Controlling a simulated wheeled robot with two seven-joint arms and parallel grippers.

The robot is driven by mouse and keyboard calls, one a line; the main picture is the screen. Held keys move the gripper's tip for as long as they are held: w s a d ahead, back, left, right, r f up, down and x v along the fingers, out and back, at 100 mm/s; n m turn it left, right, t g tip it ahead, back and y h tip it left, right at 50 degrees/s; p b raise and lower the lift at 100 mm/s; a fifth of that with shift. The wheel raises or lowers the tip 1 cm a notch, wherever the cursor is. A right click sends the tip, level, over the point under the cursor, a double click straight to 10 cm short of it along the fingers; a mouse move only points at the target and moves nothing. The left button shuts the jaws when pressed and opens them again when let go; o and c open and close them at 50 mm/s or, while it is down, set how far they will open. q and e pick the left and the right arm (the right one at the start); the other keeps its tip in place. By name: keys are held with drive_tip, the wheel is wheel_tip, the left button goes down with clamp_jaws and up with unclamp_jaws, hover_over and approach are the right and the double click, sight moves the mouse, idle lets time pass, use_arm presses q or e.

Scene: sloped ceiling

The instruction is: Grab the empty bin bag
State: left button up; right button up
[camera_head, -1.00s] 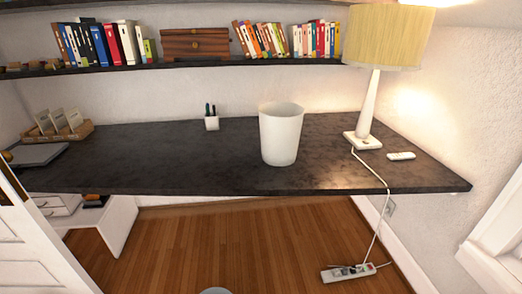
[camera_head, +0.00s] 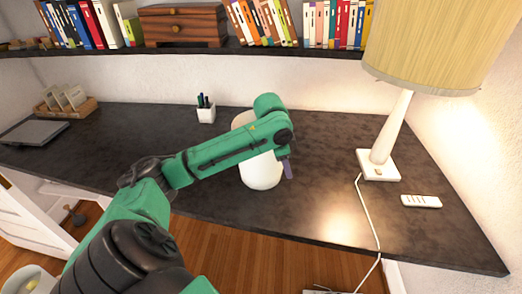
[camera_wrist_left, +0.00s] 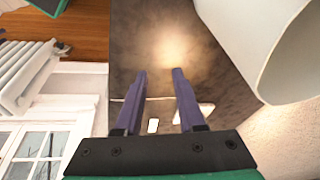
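A white, open-topped bin (camera_head: 262,172) stands on the dark desk, partly hidden behind my left arm. In the left wrist view the bin (camera_wrist_left: 262,45) is large at the upper right, with its rim toward the right. My left gripper (camera_head: 288,168) is in front of the bin's right side. In the left wrist view its two purple fingers (camera_wrist_left: 160,72) are apart with nothing between them, left of the bin and not around it. I can make out no separate bag. My right gripper is not in view.
The dark desk (camera_head: 330,215) is clear around the bin. A lamp (camera_head: 380,165) and a remote (camera_head: 421,201) are to its right, a pen cup (camera_head: 206,110) behind left. A bookshelf (camera_head: 230,48) runs above. A pale round container (camera_head: 28,283) shows at the lower left.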

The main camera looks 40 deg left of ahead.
use_arm(q)
drive_tip(key=s+a+r+n+t, duration=0.1)
drive_tip(key=a+r+n, duration=0.1)
drive_tip(key=a+r, duration=1)
drive_tip(key=p, duration=0.5)
approach(272, 150)
drive_tip(key=x, duration=0.3)
drive_tip(key=w+x, duration=0.1)
drive_tip(key=x, duration=0.2)
drive_tip(key=shift+d+f, duration=0.1)
drive_tip(key=shift+d, duration=0.05)
drive_tip(key=shift+w+f, duration=0.25)
drive_tip(key=shift+f, duration=0.2)
drive_tip(key=shift+s+r, duration=0.1)
clamp_jaws()
